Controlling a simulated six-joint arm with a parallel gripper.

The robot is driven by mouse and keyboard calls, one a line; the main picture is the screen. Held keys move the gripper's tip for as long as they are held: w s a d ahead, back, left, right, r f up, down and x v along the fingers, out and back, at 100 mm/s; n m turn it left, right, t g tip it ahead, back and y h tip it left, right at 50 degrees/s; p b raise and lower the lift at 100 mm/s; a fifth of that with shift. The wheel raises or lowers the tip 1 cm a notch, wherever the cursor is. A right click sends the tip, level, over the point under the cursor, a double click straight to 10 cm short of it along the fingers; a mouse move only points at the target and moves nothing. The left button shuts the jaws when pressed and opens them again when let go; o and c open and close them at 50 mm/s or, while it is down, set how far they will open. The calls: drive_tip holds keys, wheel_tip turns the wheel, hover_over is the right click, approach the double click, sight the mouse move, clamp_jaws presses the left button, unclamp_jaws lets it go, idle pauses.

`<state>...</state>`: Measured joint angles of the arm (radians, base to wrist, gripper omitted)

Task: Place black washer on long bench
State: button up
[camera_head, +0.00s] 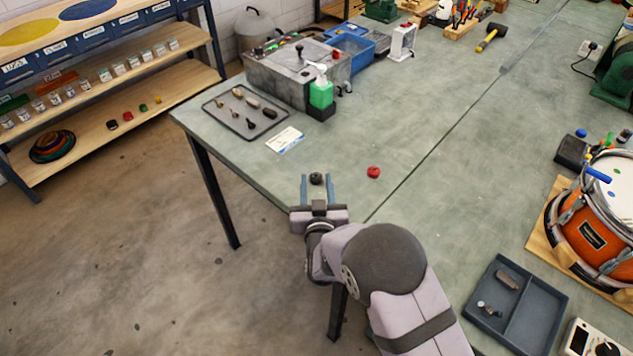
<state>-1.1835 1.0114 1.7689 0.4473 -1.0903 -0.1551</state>
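A small round black piece, which looks like the black washer (316,179), appears on the grey-green bench top (235,160) near its front edge. My gripper (317,184) reaches over this edge with its two blue fingers apart, one on each side of the black piece. A gap shows on both sides of the piece, so the fingers do not appear to touch it. A dark seam divides the bench surface, with another stretch of top (480,165) to its right. I cannot tell which stretch is called the long bench.
A red round piece (374,172) lies right of my gripper. A dark tray of tools (220,105), a white card (284,140) and a green bottle (321,94) stand at left. An orange drum (590,235) and divided tray (545,318) are at right. The bench middle is clear.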

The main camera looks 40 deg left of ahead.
drive_tip(key=shift+b+v, duration=1.15)
drive_tip(key=shift+v, duration=2.45)
drive_tip(key=shift+o, duration=1.3)
drive_tip(key=shift+s+a+f+b, duration=0.1)
drive_tip(key=shift+s+a+b, duration=0.15)
drive_tip(key=shift+b, duration=0.4)
drive_tip(key=shift+w+a+p, duration=0.2)
drive_tip(key=shift+w+p, duration=0.1)
drive_tip(key=shift+w, duration=0.05)
drive_tip(key=shift+w+p+x, duration=0.2)
drive_tip(key=shift+p+x, duration=0.6)
drive_tip(key=shift+x, duration=1.55)
drive_tip(key=shift+w+a+f, duration=0.1)
drive_tip(key=shift+w+a, duration=0.3)
drive_tip(key=shift+w, duration=0.2)
